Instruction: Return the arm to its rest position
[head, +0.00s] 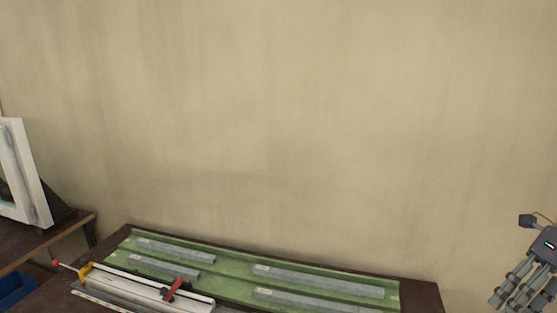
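My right gripper (513,292) is at the right edge of the head view, beyond the right end of the bench. Its fingers point down and to the left, partly cut off by the frame, and I cannot tell whether they are open or shut. No held object shows at it. My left gripper is not in view. Several grey profiles lie on a green mat (226,267), among them a long one (318,281) at the back right and short ones (175,250) at the left.
A clamp fixture with a white rail (130,283), a red lever (174,288) and a yellow part (85,271) stands at the bench's front left. A white frame (22,172) and a blue bin (14,288) are at the far left. The wall behind is bare.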

